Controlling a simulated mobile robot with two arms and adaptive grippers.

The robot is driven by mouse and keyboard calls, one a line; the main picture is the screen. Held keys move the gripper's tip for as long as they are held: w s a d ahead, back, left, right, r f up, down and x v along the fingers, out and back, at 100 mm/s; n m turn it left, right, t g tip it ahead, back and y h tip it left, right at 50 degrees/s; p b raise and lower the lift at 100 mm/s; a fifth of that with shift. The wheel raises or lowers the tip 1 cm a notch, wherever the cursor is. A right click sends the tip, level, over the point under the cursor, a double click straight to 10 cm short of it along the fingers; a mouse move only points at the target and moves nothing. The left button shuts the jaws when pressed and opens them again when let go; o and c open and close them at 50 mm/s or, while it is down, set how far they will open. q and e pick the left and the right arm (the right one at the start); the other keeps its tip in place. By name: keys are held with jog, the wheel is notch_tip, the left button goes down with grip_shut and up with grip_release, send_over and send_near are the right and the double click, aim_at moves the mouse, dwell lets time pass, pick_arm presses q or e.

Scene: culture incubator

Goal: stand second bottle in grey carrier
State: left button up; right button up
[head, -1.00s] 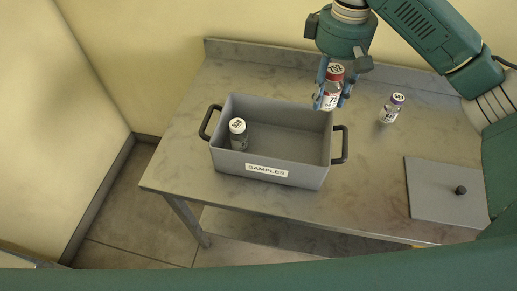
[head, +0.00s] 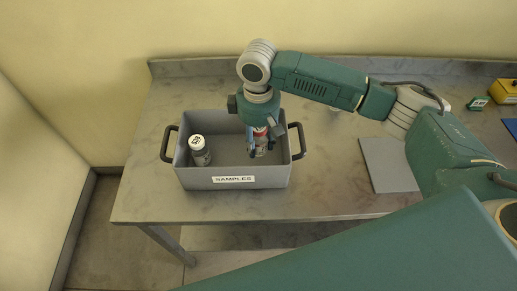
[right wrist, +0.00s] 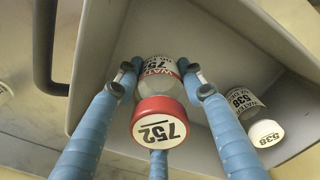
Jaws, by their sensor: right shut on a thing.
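The grey carrier (head: 270,178), labelled SAMPLES, stands on the metal table with a black handle at each end. A white-capped bottle (head: 198,143) stands inside at its left; its label 538 shows in the right wrist view (right wrist: 244,104). My right gripper (head: 264,150) points down into the carrier's right half, shut on a red-capped bottle (head: 261,141). The right wrist view shows its cap marked 752 (right wrist: 160,122) between blue fingers. The bottle looks upright within the walls; whether it touches the carrier floor I cannot tell. My left gripper is not in view.
A flat grey plate (head: 388,166) lies right of the carrier, partly behind my right arm. A green item (head: 478,103), a yellow box (head: 504,91) and a blue item (head: 511,126) are at the far right. The table left of the carrier is clear.

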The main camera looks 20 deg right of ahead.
aim_at(259, 151)
jog(key=shift+f+p, duration=0.3)
jog(key=shift+f, duration=1.95)
jog(key=o, duration=1.3)
jog(key=shift+f, duration=0.1)
notch_tip(259, 151, up, 12)
jog(key=shift+r+b, duration=0.15)
jog(key=shift+b, duration=1)
